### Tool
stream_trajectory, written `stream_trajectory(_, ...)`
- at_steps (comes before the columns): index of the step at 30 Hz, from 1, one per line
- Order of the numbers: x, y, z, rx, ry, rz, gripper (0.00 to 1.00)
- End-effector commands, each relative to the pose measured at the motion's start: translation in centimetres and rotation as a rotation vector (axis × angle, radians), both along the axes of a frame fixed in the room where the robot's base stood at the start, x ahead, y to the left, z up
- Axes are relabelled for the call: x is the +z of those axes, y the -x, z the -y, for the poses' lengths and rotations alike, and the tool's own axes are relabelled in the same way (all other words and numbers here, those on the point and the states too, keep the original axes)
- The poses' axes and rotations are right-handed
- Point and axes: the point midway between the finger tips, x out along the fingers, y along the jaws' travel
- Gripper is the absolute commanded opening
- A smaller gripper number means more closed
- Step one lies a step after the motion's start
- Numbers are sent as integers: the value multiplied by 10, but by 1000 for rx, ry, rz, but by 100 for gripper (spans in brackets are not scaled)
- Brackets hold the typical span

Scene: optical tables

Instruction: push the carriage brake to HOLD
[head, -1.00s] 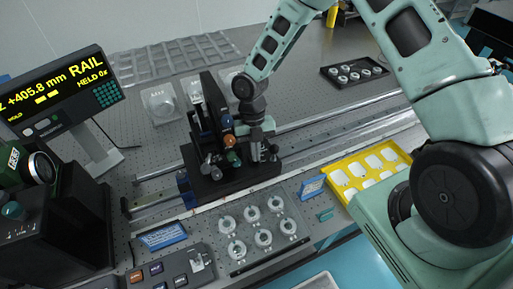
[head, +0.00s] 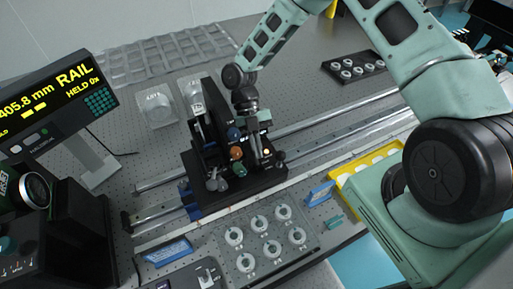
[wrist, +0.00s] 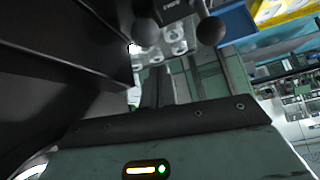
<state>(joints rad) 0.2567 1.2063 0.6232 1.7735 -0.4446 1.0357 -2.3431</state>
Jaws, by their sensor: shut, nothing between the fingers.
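The black carriage (head: 240,181) sits across the rails, with an upright black plate and blue, orange and green knobs on it. My gripper (head: 262,158) is shut and empty, low over the carriage's right part, beside the coloured knobs. I cannot tell whether it touches anything. In the wrist view, the shut fingers (wrist: 168,84) point up the picture, and a dark ball-ended lever (wrist: 211,30) stands beyond them to the right. I cannot tell for sure whether this lever is the brake. No HOLD marking on the carriage is readable. The rail display (head: 50,105) reads "405.8 mm" and "HELD 0x".
The rails (head: 320,123) run across the perforated table. A clear plate with several round mounts (head: 265,240) lies in front of the carriage. A yellow tray (head: 347,178) lies to the right, and a black tray (head: 353,69) lies behind. A dark wall fills the wrist view's left.

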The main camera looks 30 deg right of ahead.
Motion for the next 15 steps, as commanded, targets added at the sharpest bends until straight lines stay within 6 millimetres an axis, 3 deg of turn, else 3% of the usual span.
stream_trajectory(15,7,-1,0,0,0,1,0)
